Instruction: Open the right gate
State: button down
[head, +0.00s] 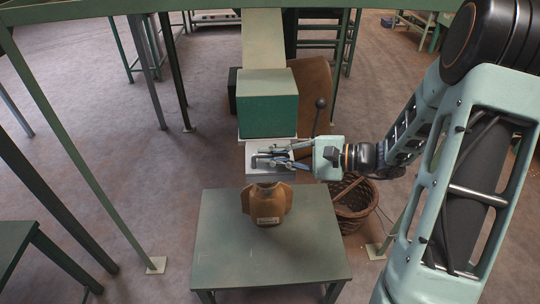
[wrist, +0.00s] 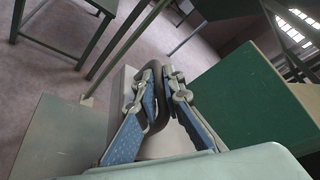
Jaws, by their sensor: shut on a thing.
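A green hopper box (head: 267,115) hangs above the small table, with a pale grey gate plate (head: 262,177) under it. A dark bent handle (wrist: 157,112) stands out from the plate. My gripper (head: 272,157) reaches in from the right, just below the green box. In the wrist view, my gripper (wrist: 158,82) has its two blue-padded fingers on either side of the handle, shut on it. The green box side (wrist: 245,95) is close to the right of the fingers. How far the gate is open cannot be told.
A brown open-topped sack (head: 267,205) stands on the green table (head: 225,255) below the gate. A lever with a black knob (head: 320,103) rises behind my gripper. A wicker basket (head: 355,212) is on the floor to the right. Green frame legs (head: 85,160) stand at left.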

jog(key=shift+s, duration=1.95)
jog(key=c, duration=2)
grip_release()
jog(key=shift+c, duration=0.2)
jog(key=v, duration=1.2)
